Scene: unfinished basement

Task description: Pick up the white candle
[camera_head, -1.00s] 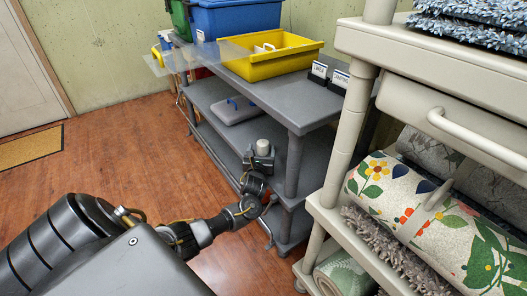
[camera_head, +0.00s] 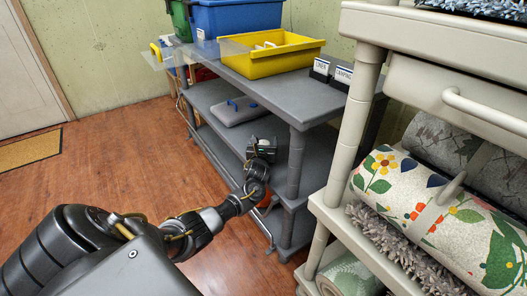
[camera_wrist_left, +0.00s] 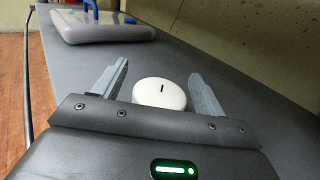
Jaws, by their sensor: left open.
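The white candle (camera_wrist_left: 160,95), round with a dark wick mark on its pale top, stands on the grey middle shelf (camera_wrist_left: 225,105). In the left wrist view it sits between the two spread grey fingers of my left gripper (camera_wrist_left: 158,74); the fingers are open, with visible gaps to the candle on both sides. The candle's lower part is hidden behind the gripper body. In the head view my left gripper (camera_head: 263,145) reaches in over the middle shelf and covers most of the candle. My right gripper is not in view.
A grey case with a blue handle (camera_head: 238,110) lies farther back on the same shelf. The top shelf (camera_head: 268,96) is above, with a yellow bin (camera_head: 270,58) and blue bin (camera_head: 235,18). A grey post (camera_head: 295,163) stands close right of my gripper. A beige rack is at right.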

